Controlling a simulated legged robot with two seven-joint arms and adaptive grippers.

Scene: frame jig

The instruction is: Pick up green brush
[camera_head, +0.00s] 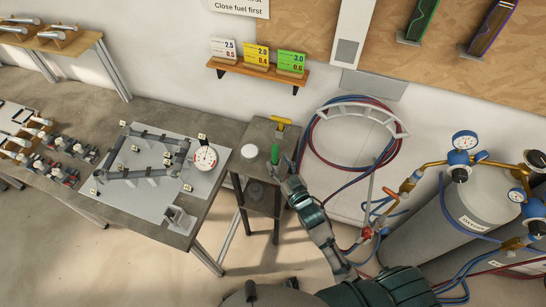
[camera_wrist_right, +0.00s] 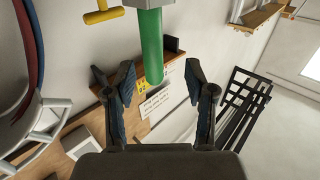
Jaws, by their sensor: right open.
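The green brush (camera_head: 275,154) stands upright on the small side table, its green handle pointing up. In the right wrist view the green handle (camera_wrist_right: 151,45) hangs down from the top edge, and its end lies in line with the gap between my fingers. My right gripper (camera_head: 285,168) is just right of the brush in the head view. It is open and empty in the right wrist view (camera_wrist_right: 160,80), with one finger to each side of the handle's end. I cannot tell whether a finger touches it. The brush's lower part is hidden. My left gripper is not in view.
A yellow-handled tool (camera_head: 281,122) stands behind the brush, and a white round item (camera_head: 249,151) is to its left. The workbench (camera_head: 214,203) with a frame jig (camera_head: 150,172) and dial gauge (camera_head: 205,157) lies left. Hoses (camera_head: 313,150) and gas cylinders (camera_head: 455,235) are right.

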